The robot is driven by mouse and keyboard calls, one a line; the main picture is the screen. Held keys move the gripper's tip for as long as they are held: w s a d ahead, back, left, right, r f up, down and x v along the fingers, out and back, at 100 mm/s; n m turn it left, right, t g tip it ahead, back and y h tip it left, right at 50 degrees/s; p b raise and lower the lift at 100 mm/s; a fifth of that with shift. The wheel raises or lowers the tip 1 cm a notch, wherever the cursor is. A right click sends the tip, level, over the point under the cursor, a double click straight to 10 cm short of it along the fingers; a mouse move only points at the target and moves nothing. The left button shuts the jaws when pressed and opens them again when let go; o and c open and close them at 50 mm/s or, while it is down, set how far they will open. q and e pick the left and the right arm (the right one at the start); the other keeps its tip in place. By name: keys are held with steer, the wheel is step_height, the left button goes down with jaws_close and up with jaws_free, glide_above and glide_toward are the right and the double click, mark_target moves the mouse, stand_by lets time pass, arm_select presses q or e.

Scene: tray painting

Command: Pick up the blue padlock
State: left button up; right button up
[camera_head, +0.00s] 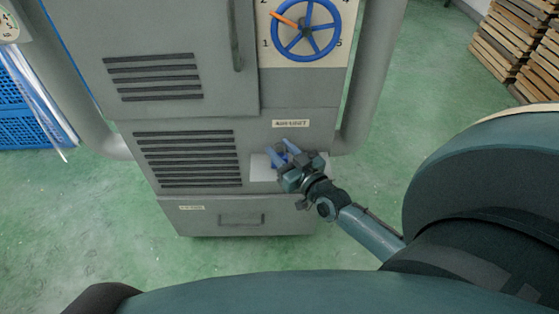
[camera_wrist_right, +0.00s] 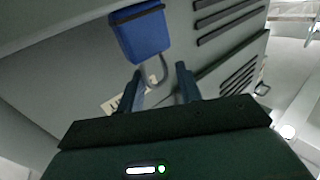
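The blue padlock (camera_wrist_right: 141,35) shows in the right wrist view just beyond my fingertips, toward the upper left. Its grey shackle reaches down toward the gap between the fingers. My right gripper (camera_wrist_right: 162,78) is open, its two fingers apart with nothing clearly held between them. In the head view my right gripper (camera_head: 279,149) is at the front of the grey cabinet, over a small pale shelf (camera_head: 260,169). A bit of blue shows between the fingers there, but the gripper mostly hides the padlock. My left gripper is not in view.
The grey cabinet (camera_head: 220,121) has slotted vents and a drawer (camera_head: 240,218) below. A blue valve wheel (camera_head: 305,28) with an orange pointer is above. Grey pipes flank the cabinet. A blue crate (camera_head: 22,130) stands at left and wooden pallets (camera_head: 510,45) at right.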

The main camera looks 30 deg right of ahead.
steer(key=shift+w, duration=1.1)
jaws_close()
